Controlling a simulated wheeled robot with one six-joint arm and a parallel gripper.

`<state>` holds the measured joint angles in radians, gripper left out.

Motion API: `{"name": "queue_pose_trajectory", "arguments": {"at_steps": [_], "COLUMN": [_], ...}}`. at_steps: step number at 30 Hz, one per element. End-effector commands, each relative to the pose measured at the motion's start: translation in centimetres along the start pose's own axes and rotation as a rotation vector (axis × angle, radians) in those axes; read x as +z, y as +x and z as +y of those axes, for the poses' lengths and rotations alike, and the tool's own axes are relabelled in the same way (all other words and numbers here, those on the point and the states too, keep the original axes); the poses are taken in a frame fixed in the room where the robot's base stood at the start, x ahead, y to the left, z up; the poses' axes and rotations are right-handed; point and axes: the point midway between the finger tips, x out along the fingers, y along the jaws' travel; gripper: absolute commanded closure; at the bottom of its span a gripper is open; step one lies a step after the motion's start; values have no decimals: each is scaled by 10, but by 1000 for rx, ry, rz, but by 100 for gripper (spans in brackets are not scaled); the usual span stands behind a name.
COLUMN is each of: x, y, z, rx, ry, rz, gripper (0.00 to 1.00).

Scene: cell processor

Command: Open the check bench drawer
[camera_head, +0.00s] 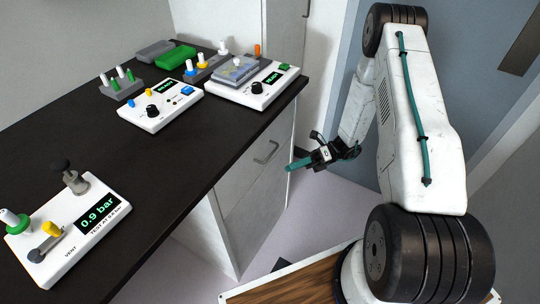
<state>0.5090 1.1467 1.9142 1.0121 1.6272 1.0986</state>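The check bench (190,150) has a dark top and runs from the lower left to the upper middle. A pale grey front panel with a curved metal handle (266,152) sits under its right end, and it looks closed. My gripper (298,166) is in front of that panel, to the right of and slightly below the handle in the picture. Its teal fingers point left toward the panel and appear apart from the handle. The fingers overlap in this view, so I cannot tell how far apart they are.
A white device reading 0.9 bar (75,228) stands near the front left. Two more white devices (160,107) (255,92), a green block (170,57) and racks stand at the back. A wooden board (290,287) lies below my arm. Pale floor shows right of the bench.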

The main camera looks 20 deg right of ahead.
Motion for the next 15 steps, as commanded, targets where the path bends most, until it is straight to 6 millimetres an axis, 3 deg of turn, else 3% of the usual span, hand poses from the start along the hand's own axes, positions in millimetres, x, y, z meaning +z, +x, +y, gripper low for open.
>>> {"name": "queue_pose_trajectory", "arguments": {"at_steps": [3, 7, 15], "x": [15, 41, 47], "y": [-6, -14, -4], "z": [-24, -26, -23], "rx": [10, 25, 54], "ry": [170, 288, 402], "rz": [-125, -198, -211], "gripper": [69, 69, 69]}}
